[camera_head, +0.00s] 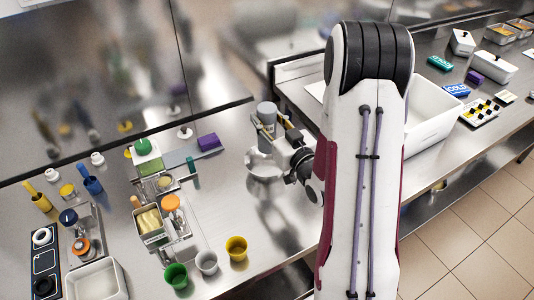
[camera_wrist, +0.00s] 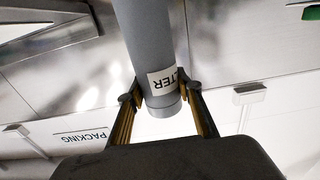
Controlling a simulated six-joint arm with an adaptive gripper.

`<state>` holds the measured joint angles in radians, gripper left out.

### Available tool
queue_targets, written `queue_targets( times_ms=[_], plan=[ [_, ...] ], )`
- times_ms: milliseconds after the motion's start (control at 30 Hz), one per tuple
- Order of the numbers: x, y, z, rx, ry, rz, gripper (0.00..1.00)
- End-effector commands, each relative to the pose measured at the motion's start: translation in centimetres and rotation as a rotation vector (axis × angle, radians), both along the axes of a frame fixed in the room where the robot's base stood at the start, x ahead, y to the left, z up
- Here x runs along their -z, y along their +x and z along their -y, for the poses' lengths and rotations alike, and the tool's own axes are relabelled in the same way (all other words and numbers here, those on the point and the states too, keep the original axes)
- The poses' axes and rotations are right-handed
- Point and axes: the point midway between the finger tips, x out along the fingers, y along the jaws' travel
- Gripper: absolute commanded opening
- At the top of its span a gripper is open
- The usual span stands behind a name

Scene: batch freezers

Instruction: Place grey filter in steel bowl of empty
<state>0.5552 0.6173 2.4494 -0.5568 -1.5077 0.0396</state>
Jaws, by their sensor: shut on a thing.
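The grey filter (camera_head: 267,113) is a grey cylinder held upright in my gripper (camera_head: 266,127). In the wrist view the filter (camera_wrist: 150,40) has a white label on which "LTER" can be read. My gripper (camera_wrist: 160,90) is shut around it, one finger on each side, near one end. A shiny steel bowl (camera_head: 262,168) stands on the steel counter, just below my gripper in the head picture. My gripper partly covers its far side, and its inside is hard to make out. I cannot tell how high the filter is above it.
Left of the bowl stand a machine with a green knob (camera_head: 143,147), a purple block (camera_head: 209,142) and an orange-topped unit (camera_head: 171,203). Green (camera_head: 176,276), grey (camera_head: 207,262) and yellow (camera_head: 236,248) cups stand in front. A white bin (camera_head: 432,118) is partly behind my arm.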

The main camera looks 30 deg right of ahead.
Motion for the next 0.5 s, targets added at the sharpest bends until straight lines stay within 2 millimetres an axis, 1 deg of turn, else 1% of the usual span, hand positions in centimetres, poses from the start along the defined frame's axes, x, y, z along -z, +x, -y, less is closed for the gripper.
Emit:
queue_targets(
  times_ms=[167, 500],
  plan=[
    [1.0, 0.0, 0.0, 0.000, 0.000, -0.001, 0.05],
    [4.2, 0.0, 0.0, 0.000, 0.001, -0.001, 0.05]
  ],
)
